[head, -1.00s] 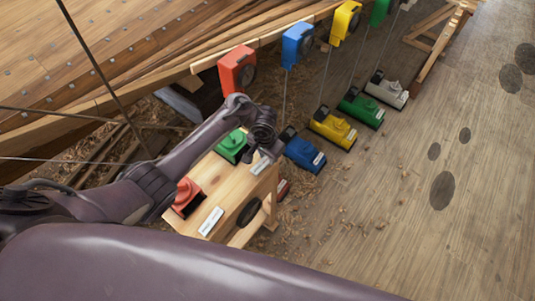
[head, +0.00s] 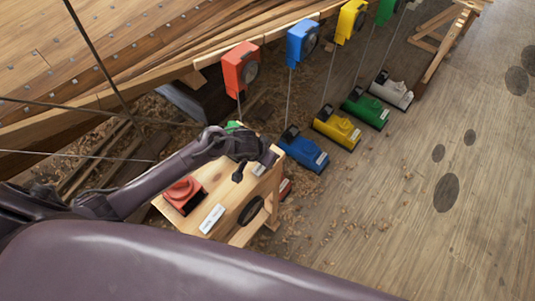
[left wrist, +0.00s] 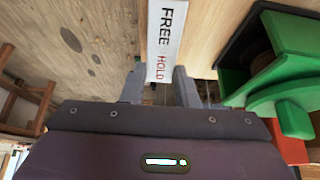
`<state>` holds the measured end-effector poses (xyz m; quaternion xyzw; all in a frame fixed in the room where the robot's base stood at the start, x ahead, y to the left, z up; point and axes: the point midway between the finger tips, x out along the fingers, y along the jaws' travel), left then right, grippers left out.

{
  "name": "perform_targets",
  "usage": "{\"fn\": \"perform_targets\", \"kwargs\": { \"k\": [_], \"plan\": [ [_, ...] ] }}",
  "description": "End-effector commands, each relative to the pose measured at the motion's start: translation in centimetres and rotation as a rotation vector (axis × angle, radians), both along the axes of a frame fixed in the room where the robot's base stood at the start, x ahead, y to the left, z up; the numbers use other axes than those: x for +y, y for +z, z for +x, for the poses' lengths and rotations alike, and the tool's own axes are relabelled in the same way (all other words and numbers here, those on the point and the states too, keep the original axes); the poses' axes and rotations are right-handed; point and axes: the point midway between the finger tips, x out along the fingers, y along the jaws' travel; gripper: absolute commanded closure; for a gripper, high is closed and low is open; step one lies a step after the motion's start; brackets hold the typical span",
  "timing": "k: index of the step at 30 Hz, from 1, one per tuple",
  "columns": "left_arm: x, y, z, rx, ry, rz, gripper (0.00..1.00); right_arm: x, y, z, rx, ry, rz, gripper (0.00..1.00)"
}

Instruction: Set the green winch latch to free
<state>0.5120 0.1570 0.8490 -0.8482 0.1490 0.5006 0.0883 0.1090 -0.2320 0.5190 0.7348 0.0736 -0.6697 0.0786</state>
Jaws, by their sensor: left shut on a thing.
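The green winch (head: 233,126) sits on a wooden stand (head: 192,222) and is mostly hidden behind my left arm in the head view. In the left wrist view the green winch (left wrist: 290,55) is at the right, beside the fingers and apart from them. My left gripper (left wrist: 159,84) has its fingers on either side of a white plate (left wrist: 166,35) reading FREE and HOLD and appears shut on it, near the HOLD end. In the head view the left gripper (head: 264,163) is at the stand's right edge. The latch's setting cannot be read. My right gripper is out of view.
A red winch (head: 182,194) and its white label (head: 212,218) are on the same stand. Blue (head: 302,149), yellow (head: 337,128), green and white units stand on the floor beyond. Taut lines run up to coloured boxes on the hull rail.

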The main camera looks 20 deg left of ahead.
Motion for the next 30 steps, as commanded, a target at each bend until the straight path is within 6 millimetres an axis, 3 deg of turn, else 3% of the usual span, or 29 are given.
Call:
{"fn": "perform_targets", "kwargs": {
  "k": [7, 8, 12, 22, 30],
  "plan": [
    [0.0, 0.0, 0.0, 0.002, 0.000, 0.001, 0.96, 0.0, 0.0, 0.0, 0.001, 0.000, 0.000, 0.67],
    [0.0, 0.0, 0.0, 0.002, 0.000, 0.001, 0.69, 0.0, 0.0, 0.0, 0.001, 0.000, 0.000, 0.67],
    [0.0, 0.0, 0.0, 0.002, 0.000, 0.001, 0.51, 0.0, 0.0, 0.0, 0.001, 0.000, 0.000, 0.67],
    [0.0, 0.3, -0.2, 0.001, 0.000, 0.000, 0.51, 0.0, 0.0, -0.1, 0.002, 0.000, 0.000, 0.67],
    [0.7, 4.0, -2.1, 0.000, -0.001, 0.000, 0.51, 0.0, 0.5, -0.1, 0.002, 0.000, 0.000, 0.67]
  ]
}}
